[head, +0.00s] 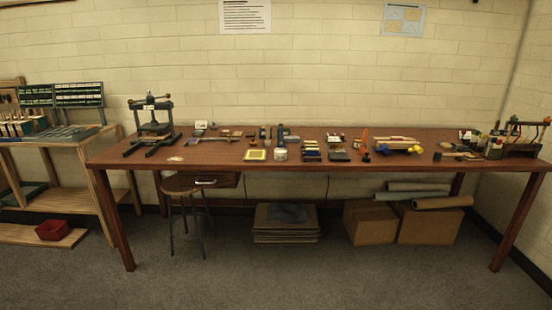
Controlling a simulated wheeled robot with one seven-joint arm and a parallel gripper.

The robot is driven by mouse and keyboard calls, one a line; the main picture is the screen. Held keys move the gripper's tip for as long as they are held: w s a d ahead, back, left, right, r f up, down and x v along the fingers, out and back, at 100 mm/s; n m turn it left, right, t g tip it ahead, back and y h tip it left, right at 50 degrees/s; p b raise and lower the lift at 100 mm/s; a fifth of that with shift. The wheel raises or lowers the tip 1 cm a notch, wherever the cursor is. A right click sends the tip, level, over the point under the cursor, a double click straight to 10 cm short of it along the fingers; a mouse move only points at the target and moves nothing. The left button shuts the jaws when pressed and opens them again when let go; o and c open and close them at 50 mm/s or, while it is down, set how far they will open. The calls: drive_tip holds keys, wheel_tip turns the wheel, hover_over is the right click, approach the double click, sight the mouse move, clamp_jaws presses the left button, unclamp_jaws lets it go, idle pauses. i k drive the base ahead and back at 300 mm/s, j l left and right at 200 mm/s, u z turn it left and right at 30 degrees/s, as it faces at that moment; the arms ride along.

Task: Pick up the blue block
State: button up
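A long reddish-brown table (400,163) stands against the wall and holds many small objects. Small dark blue upright shapes (280,134) stand near the table's middle, behind a white jar (280,154). They are too small for me to tell whether one is the blue block. A blue-edged piece (356,143) also shows right of the middle, near an upright orange object (364,137). My gripper is not in view.
A dark press (153,128) stands at the table's left end, and a crowded rack (515,142) at its right end. A stool (190,187) stands under the front edge. Cardboard boxes (370,222) and a stack (285,230) lie beneath. The floor (330,280) in front is clear.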

sight(309, 152)
drive_tip(key=i, duration=1.85)
drive_tip(key=i+u, duration=0.2)
drive_tip(key=i, duration=0.35)
drive_tip(key=i+l+u, duration=0.2)
drive_tip(key=i, duration=0.3)
